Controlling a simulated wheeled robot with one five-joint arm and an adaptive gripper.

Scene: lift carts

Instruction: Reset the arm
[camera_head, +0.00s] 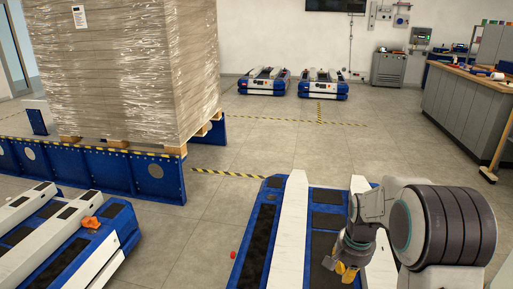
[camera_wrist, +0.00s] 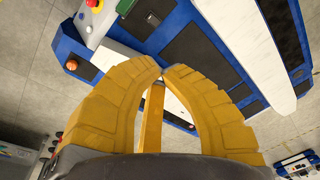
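My gripper (camera_head: 345,271) hangs at the lower right in the head view, over a blue and white lift cart (camera_head: 292,235). In the wrist view its two yellow fingers (camera_wrist: 162,73) curve together and their tips almost meet, with no object seen between the tips. The same kind of blue and white cart surface (camera_wrist: 185,45) lies beyond the fingertips. A yellow bar shows between the fingers; I cannot tell what it is.
A wrapped pallet load (camera_head: 125,70) stands on a blue stand (camera_head: 115,172) at left. Another lift cart (camera_head: 65,235) is at lower left. Two carts (camera_head: 263,82) (camera_head: 322,84) stand by the back wall. A grey workbench (camera_head: 465,105) is at right. The central floor is clear.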

